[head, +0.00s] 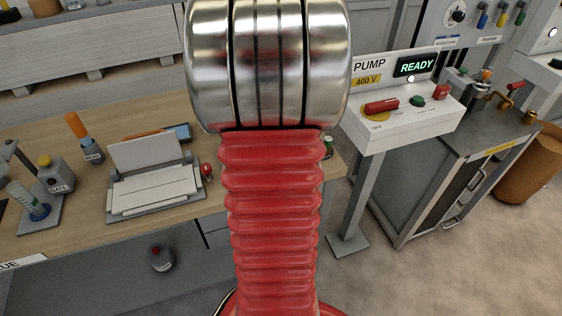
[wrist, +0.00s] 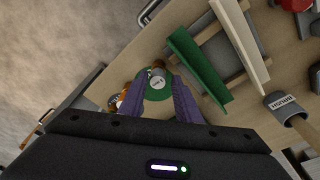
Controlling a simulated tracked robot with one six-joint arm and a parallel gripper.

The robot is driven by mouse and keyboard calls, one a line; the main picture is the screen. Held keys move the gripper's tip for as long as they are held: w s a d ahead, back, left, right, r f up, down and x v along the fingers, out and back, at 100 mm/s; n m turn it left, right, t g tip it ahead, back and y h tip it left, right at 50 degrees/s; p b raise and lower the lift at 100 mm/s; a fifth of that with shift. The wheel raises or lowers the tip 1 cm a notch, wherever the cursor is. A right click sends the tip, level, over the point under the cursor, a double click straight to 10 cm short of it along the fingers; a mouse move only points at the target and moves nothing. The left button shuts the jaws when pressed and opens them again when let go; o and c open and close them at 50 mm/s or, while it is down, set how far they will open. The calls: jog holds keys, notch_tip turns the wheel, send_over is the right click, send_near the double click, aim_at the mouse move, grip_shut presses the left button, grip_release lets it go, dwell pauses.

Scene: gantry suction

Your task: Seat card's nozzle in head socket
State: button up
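In the wrist view, my gripper (wrist: 158,82) has a purple finger against each side of a green round piece with a grey, marked cap (wrist: 157,78). It looks clamped between them; I cannot read its mark or be sure it is a nozzle. In the head view my gripper is hidden behind my arm. I cannot make out a head socket in either view.
The wooden bench (head: 60,117) holds a labelled cup with an orange stick (head: 91,150) and a GATE box (head: 56,176). A PUMP box (head: 400,113) reads READY at right. A green bar (wrist: 200,70) and a BRUSH cup (wrist: 287,109) lie right of my gripper.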

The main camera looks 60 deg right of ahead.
jog(key=shift+s+d+f, duration=0.1)
jog(key=shift+d+f, duration=0.1)
jog(key=shift+f, duration=1.1)
jog(key=shift+s+d+f, duration=0.1)
jog(key=shift+d+f, duration=0.1)
jog(key=shift+f, duration=1.05)
jog(key=shift+c, duration=0.3)
grip_shut()
